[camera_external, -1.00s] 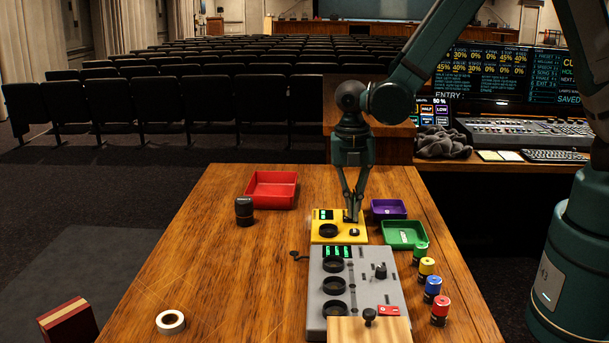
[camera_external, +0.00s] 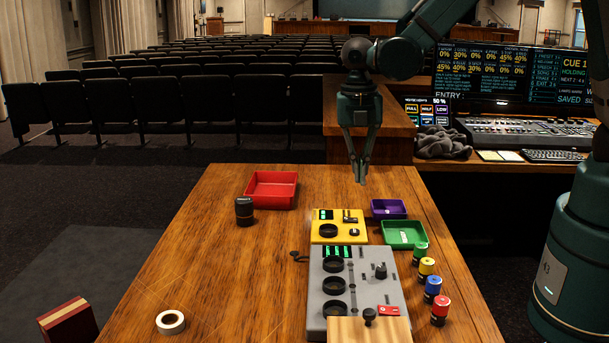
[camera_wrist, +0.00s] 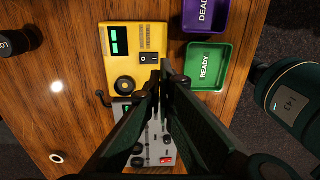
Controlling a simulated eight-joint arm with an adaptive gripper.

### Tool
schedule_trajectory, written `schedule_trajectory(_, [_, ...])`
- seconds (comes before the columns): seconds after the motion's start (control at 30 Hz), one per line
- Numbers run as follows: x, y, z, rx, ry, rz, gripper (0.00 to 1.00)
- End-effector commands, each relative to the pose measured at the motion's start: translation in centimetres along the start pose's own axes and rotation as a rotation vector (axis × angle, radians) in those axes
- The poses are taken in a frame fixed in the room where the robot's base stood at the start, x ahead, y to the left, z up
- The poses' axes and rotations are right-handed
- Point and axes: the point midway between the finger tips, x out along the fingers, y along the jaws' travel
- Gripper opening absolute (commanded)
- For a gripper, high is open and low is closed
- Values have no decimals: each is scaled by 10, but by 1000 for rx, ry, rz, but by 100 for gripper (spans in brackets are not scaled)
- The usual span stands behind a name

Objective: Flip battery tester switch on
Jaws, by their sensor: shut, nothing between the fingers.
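The yellow battery tester (camera_external: 326,238) stands on the wooden table behind the grey mixing unit. Its small display (camera_wrist: 113,41) is lit green. Its black rocker switch (camera_wrist: 148,58), with O and I marks, shows in the wrist view just beyond my fingertips. Which way it is tipped is hard to tell. My gripper (camera_external: 361,182) is shut and empty, pointing down in the air above and behind the tester, apart from it. In the wrist view my gripper (camera_wrist: 161,75) covers part of the tester's lower right and the grey unit.
A green READY tray (camera_external: 404,243) and a purple DEAD tray (camera_external: 388,216) stand right of the tester. The grey mixing unit (camera_external: 318,310) is in front, with several coloured batteries (camera_external: 433,288) to its right. The table's left side is mostly clear around a tape roll (camera_external: 171,322).

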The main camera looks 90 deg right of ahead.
Motion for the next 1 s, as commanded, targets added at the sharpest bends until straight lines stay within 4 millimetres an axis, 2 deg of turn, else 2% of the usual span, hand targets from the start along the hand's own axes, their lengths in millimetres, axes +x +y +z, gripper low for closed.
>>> schedule_trajectory(0.2, [-23, -4, 0, 0, 0, 0, 0])
schedule_trajectory(0.4, [-33, -6, 0, 0, 0, 0, 0])
schedule_trajectory(1.0, [-35, -6, 0, 0, 0, 0, 0])
